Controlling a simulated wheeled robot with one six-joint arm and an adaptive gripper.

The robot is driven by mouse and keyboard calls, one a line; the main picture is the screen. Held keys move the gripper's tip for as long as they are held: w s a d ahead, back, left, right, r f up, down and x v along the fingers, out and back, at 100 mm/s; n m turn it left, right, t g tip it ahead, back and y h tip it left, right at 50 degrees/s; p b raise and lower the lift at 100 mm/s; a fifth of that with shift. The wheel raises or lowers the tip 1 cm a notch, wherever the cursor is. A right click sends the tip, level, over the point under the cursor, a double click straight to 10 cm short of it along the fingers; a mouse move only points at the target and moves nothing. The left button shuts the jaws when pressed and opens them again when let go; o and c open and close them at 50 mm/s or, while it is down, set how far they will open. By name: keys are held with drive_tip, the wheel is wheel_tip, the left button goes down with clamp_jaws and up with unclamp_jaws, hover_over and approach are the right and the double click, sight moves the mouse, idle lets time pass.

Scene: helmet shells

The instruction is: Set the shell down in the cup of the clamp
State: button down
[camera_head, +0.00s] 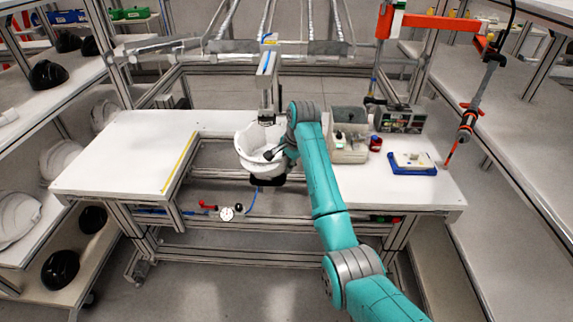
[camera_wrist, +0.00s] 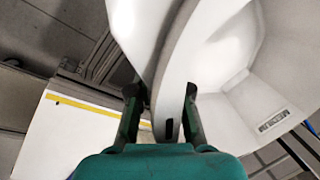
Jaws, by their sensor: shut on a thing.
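The white helmet shell (camera_head: 252,151) is at the gap in the middle of the workbench, its hollow side partly showing. My gripper (camera_head: 272,154) is shut on the shell's rim at its right side. In the wrist view the two fingers of my gripper (camera_wrist: 160,105) stand on either side of the wall of the shell (camera_wrist: 178,65). The clamp's grey upper part (camera_head: 267,88) hangs just above the shell. A dark part of the clamp (camera_head: 267,180) shows directly below the shell. The cup itself is mostly hidden, and I cannot tell whether the shell touches it.
The left white tabletop (camera_head: 120,150) with a yellow strip is clear. On the right stand a grey bin (camera_head: 348,152), a device (camera_head: 399,119) and a blue tray (camera_head: 412,169). A gauge (camera_head: 227,213) sits on the front frame. Shelves with white and black shells line the left.

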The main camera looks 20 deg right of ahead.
drive_tip(key=shift+f, duration=0.15)
idle(0.7)
drive_tip(key=c, duration=1)
unclamp_jaws()
drive_tip(key=shift+f, duration=0.1)
drive_tip(key=v, duration=1.2)
drive_tip(key=shift+a, duration=0.1)
